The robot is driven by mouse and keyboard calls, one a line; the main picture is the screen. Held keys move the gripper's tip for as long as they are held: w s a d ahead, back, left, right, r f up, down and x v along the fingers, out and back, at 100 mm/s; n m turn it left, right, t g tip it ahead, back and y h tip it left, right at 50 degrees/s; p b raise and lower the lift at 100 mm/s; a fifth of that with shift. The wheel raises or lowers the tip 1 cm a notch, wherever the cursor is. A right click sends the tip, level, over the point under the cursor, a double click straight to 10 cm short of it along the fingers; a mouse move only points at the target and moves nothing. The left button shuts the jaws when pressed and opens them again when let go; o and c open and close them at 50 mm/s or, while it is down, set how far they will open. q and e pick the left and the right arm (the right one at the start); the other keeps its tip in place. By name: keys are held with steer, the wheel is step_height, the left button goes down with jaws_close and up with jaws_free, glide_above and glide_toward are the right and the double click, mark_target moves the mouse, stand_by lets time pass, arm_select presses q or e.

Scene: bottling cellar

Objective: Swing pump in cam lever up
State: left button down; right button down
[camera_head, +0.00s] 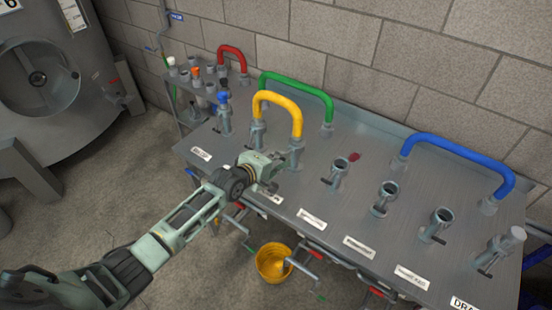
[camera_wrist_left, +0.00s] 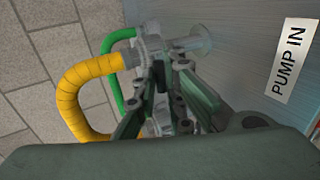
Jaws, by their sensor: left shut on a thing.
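The pump in port with its metal coupling (camera_head: 297,147) stands on the steel panel, with the right end of a yellow hose (camera_head: 279,98) fitted on top. In the left wrist view the coupling (camera_wrist_left: 151,45) and yellow hose (camera_wrist_left: 78,88) lie just beyond my fingers, beside the PUMP IN label (camera_wrist_left: 289,60). My left gripper (camera_head: 277,168) is at the near left side of this coupling, shut on its cam lever. The lever is mostly hidden between the fingers, so its exact angle cannot be told. My right gripper is not in view.
Green (camera_head: 298,88) and blue (camera_head: 460,152) hoses arch over the panel (camera_head: 330,215). Several open ports with levers stand to the right. A small rack with a red hose (camera_head: 232,54) is behind left. A yellow bucket (camera_head: 272,263) stands below the front edge.

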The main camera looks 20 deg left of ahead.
arm_select(q)
steer(key=shift+r, duration=0.1)
steer(key=c, duration=1.9)
jaws_free()
steer(key=shift+o, duration=0.2)
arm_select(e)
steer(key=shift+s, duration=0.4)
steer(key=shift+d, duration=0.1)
arm_select(q)
steer(key=v, duration=1.2)
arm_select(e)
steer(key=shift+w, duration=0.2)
